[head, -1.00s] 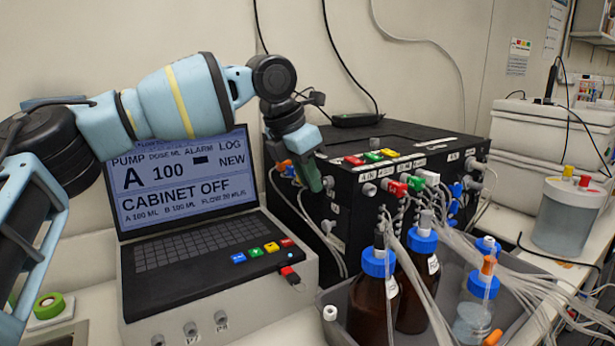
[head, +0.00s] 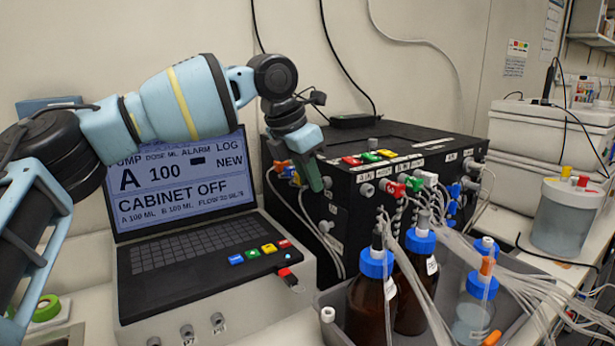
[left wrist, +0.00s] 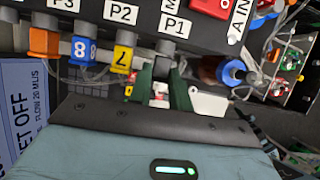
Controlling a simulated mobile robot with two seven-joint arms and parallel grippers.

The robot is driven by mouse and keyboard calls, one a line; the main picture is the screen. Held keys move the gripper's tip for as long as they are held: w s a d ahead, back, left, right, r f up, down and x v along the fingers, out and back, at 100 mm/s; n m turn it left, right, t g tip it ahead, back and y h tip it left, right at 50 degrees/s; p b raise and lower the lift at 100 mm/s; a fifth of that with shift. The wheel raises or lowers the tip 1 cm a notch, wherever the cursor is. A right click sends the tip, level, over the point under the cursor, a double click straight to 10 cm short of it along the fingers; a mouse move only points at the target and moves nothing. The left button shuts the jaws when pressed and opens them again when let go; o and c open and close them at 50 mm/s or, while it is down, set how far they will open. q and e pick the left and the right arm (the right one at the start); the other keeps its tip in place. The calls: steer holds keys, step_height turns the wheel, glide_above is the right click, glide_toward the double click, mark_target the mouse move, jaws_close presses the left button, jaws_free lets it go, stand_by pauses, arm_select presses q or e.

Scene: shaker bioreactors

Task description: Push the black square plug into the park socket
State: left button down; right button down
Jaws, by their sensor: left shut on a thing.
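My left gripper (head: 314,182) has its green fingers at the front of the black cabinet (head: 345,215), near its left corner. In the left wrist view the two green fingers (left wrist: 163,72) straddle a small dark grey piece (left wrist: 166,47) below the P1 label. The gripper is shut on this piece, mostly hidden between the fingers. I cannot tell for certain that it is the black square plug. An orange plug (left wrist: 44,42), a blue plug (left wrist: 84,50) and a yellow plug (left wrist: 124,52) sit in a row to its left. The park socket cannot be clearly made out. My right gripper is not in view.
A laptop-like console (head: 205,255) stands left of the cabinet, reading CABINET OFF. Brown bottles with blue caps (head: 376,264) and many clear tubes crowd the tray in front. Red, green and white plugs (head: 397,189) fill the cabinet front to the right.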

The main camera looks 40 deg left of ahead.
arm_select(q)
steer(key=shift+w, duration=0.1)
steer(key=c, duration=1.2)
jaws_free()
steer(key=v, duration=0.7)
steer(key=shift+r, duration=0.35)
